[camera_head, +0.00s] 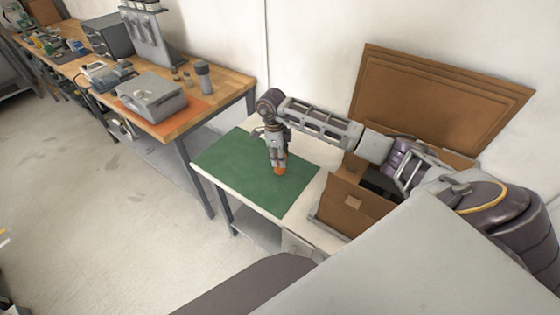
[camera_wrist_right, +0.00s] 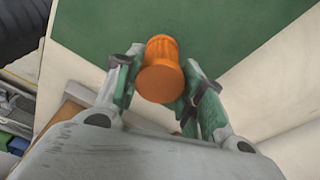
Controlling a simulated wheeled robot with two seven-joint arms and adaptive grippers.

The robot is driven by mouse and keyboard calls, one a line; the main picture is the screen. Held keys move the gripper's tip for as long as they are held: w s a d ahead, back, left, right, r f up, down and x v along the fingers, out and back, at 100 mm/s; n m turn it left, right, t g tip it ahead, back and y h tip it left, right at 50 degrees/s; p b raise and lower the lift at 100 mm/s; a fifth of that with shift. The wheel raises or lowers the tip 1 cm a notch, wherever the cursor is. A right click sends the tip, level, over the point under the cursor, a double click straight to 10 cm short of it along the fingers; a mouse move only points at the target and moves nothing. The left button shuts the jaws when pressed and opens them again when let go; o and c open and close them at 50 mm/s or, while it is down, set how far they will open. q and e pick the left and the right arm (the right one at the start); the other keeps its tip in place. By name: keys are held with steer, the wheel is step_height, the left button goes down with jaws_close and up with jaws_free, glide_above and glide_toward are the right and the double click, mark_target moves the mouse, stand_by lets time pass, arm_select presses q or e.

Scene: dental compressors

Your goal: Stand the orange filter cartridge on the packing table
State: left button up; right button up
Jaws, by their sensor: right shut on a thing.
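The orange filter cartridge (camera_wrist_right: 160,72) is between the two fingers of my right gripper (camera_wrist_right: 158,84) in the right wrist view, and the fingers are shut on it. In the head view my right gripper (camera_head: 278,160) points down over the green mat, and the cartridge (camera_head: 280,170) shows as a small orange tip under the fingers. The packing table (camera_head: 318,190) has a pale top with the green mat (camera_head: 232,165) on it. Whether the cartridge touches the mat or is just above it, I cannot tell. My left gripper is not in view.
An open cardboard box (camera_head: 350,207) stands on the packing table's right part, below my right arm. Flat cardboard sheets (camera_head: 435,95) lean on the wall behind. A wooden workbench (camera_head: 225,85) with a grey box (camera_head: 152,97) is at the left. The mat around the gripper is clear.

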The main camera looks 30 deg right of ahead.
step_height(320, 180, down, 2)
steer(key=shift+f, duration=0.25)
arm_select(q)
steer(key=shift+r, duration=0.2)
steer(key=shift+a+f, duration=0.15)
arm_select(e)
steer(key=shift+f, duration=0.25)
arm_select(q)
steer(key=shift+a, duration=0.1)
arm_select(e)
steer(key=o, duration=1)
steer(key=shift+r, duration=0.15)
steer(key=shift+r, duration=0.25)
steer(key=r, duration=0.3)
steer(key=r+b, duration=0.1)
steer(key=r, duration=0.2)
steer(key=w+a+r, duration=0.1)
steer(key=r, duration=0.2)
steer(key=shift+r, duration=1.25)
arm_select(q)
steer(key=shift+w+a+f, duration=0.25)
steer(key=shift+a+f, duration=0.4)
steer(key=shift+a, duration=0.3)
